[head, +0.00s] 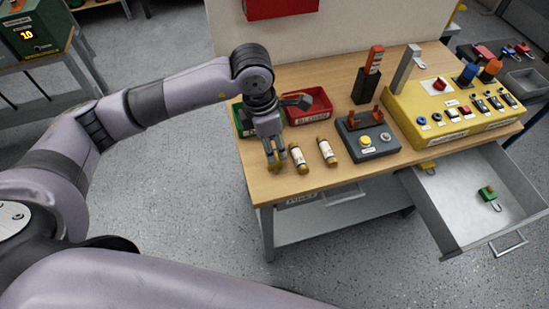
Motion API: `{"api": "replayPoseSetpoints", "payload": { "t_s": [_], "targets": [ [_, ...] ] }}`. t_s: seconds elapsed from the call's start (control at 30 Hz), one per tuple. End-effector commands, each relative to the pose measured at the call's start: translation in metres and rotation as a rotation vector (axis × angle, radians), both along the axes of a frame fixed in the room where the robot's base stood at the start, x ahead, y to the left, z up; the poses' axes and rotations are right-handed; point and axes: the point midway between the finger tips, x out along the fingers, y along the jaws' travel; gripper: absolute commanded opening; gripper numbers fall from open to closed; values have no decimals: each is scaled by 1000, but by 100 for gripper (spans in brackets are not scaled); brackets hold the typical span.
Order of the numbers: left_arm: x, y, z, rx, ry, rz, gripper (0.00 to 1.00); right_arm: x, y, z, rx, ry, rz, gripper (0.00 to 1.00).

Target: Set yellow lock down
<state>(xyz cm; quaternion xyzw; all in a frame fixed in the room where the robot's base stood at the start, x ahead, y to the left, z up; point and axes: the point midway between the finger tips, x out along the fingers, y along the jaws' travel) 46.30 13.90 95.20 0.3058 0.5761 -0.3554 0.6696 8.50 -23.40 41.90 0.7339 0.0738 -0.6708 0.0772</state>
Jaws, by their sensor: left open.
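A small yellow thing (428,167), which looks like the yellow lock, lies in the open drawer (459,204) near its back left, partly hidden by the table edge. My left gripper (275,162) is open and points down at the front left of the table. It is far to the left of the drawer. A brass-coloured piece shows at its fingertips; I cannot tell whether it touches it. A green lock (488,193) with a shackle lies in the drawer, farther right. My right gripper is out of view.
Two white fuses with brass ends (299,158) (327,151) lie right of the gripper.

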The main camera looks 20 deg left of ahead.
Motion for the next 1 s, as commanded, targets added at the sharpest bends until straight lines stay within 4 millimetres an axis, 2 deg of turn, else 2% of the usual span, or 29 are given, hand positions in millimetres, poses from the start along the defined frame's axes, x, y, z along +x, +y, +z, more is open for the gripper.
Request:
{"api": "replayPoseSetpoints", "payload": {
  "t_s": [0.23,0.37,0.53,0.8,1.0],
  "targets": [
    [-2,-2,-17,2,5,0,42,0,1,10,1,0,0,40],
    [-6,-4,-36,1,6,-1,42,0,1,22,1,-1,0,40],
    [-3,-6,-57,0,1,0,42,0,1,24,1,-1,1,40],
    [-2,-7,-61,0,0,-1,42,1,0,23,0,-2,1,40],
    [-2,-6,-61,0,0,-1,29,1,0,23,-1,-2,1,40]
  ]
}}
